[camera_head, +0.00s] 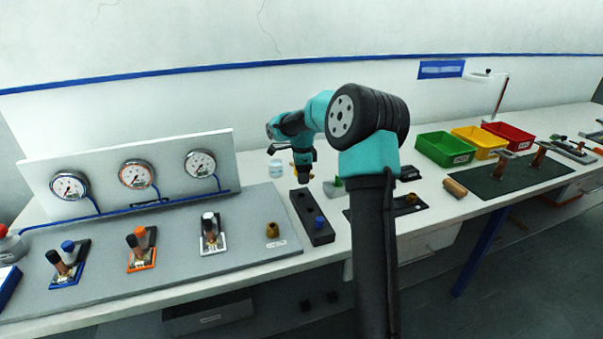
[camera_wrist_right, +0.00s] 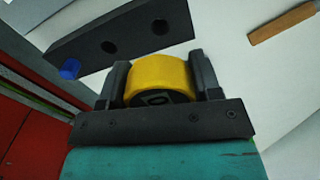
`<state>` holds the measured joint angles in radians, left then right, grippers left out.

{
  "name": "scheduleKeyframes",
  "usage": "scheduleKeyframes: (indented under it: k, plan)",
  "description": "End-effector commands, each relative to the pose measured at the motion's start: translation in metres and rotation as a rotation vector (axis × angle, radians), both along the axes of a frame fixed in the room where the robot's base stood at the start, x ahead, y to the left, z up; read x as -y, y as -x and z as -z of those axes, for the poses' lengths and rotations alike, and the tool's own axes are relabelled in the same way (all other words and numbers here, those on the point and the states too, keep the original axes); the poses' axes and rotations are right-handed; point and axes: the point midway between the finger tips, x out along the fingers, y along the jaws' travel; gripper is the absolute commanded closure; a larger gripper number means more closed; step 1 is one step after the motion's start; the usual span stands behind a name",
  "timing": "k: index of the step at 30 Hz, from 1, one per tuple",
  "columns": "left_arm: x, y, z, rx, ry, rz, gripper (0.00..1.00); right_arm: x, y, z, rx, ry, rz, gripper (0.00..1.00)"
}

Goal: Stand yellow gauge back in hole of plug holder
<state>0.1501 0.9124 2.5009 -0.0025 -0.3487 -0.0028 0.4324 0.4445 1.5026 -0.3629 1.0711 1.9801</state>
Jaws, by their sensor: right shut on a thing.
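My right gripper (camera_head: 303,172) hangs above the bench, just behind the far end of the black plug holder (camera_head: 323,239). In the right wrist view its two fingers (camera_wrist_right: 160,82) are shut on the round yellow gauge (camera_wrist_right: 158,72), one finger on each side, with the gauge's dark marked face toward the camera. In that view the plug holder (camera_wrist_right: 135,38) lies beyond the gauge, to the upper left, with two empty holes showing. A blue plug (camera_head: 319,223) stands in its near end and also shows in the wrist view (camera_wrist_right: 70,69). The gauge's lower end is hidden. My left gripper is not in view.
A grey panel (camera_head: 180,262) with several plug stations and a brass fitting (camera_head: 272,230) lies left of the holder. A white jar (camera_head: 276,168) stands near the gripper. A wooden cylinder (camera_head: 454,188) and a green bin (camera_head: 443,151) are to the right.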

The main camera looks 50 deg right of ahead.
Motion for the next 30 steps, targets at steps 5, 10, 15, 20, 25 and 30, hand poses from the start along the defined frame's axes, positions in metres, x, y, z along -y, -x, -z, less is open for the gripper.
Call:
scheduleKeyframes:
  k: [5, 10, 15, 20, 25, 30]
  plan:
    - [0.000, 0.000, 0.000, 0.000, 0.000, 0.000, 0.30, 0.000, 0.000, 0.011, -0.001, 0.000, 0.001, 0.74]
    - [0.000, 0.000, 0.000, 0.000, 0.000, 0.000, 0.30, 0.000, 0.001, 0.025, -0.002, 0.000, 0.000, 0.74]
    - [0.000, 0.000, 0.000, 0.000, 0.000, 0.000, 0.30, 0.000, 0.000, 0.038, -0.001, 0.000, -0.001, 0.74]
    - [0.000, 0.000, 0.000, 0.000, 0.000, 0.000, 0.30, 0.000, 0.000, 0.047, -0.001, -0.001, -0.001, 0.74]
    - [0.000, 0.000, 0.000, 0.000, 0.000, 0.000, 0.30, 0.000, 0.000, 0.053, 0.000, 0.000, -0.001, 0.74]
    - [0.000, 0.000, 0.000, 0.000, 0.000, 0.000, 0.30, 0.000, 0.000, 0.054, 0.000, 0.000, 0.000, 0.74]
